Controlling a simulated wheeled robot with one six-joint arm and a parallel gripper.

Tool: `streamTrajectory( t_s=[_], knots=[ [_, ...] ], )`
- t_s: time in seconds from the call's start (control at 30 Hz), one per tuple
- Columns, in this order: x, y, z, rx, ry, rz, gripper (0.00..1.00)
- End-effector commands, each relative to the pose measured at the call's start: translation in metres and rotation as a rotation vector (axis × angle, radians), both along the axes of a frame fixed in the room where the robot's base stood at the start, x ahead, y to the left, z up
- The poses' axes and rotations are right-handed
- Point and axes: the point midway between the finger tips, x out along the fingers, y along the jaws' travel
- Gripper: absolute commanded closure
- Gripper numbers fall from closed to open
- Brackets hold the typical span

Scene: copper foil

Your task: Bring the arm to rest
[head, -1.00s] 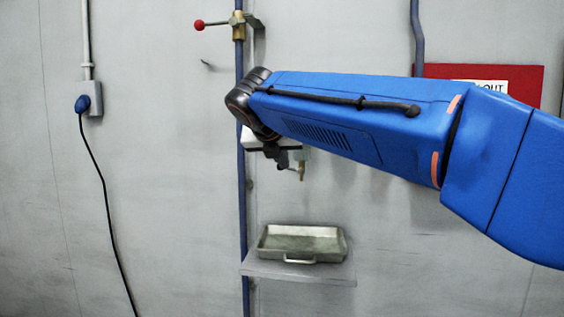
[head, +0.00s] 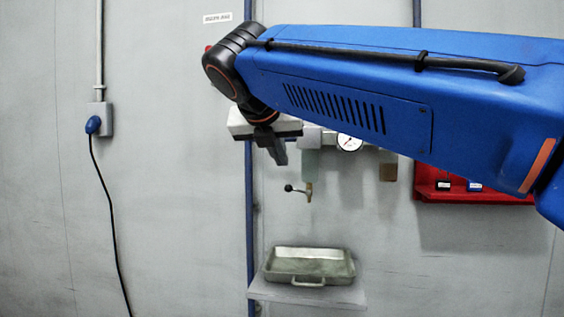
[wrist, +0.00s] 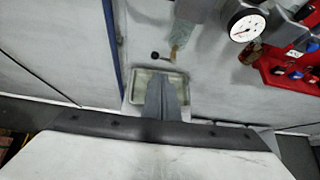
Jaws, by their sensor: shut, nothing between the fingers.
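My gripper (head: 280,156) hangs below the black wrist of my blue arm in the head view, in front of the wall and above the metal tray. In the wrist view its fingers (wrist: 163,90) are together with nothing between them. They overlap part of the tray there, but my gripper is apart from it. My blue arm spans the upper right of the head view and hides part of the wall fittings.
A metal tray (head: 309,280) sits on a small wall shelf (head: 310,295). A small tap (head: 309,192) and a pressure gauge (head: 349,142) are behind my arm. A red rack (head: 480,196) is at right. A blue plug (head: 93,124) with black cable is at left; the wall between is clear.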

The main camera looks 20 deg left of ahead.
Motion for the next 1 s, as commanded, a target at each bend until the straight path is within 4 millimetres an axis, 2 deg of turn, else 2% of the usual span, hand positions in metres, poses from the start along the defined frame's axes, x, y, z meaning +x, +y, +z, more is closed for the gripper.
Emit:
streamTrajectory(
  t_s=[0.47, 0.57, 0.67, 0.77, 1.0],
  knots=[
    [0.000, 0.000, 0.000, 0.001, 0.000, -0.001, 1.00],
    [0.005, -0.010, -0.003, 0.018, 0.011, -0.021, 1.00],
    [0.017, -0.035, -0.011, 0.072, 0.040, -0.084, 1.00],
    [0.032, -0.076, -0.026, 0.163, 0.088, -0.190, 1.00],
    [0.053, -0.187, -0.073, 0.430, 0.206, -0.504, 1.00]
  ],
)
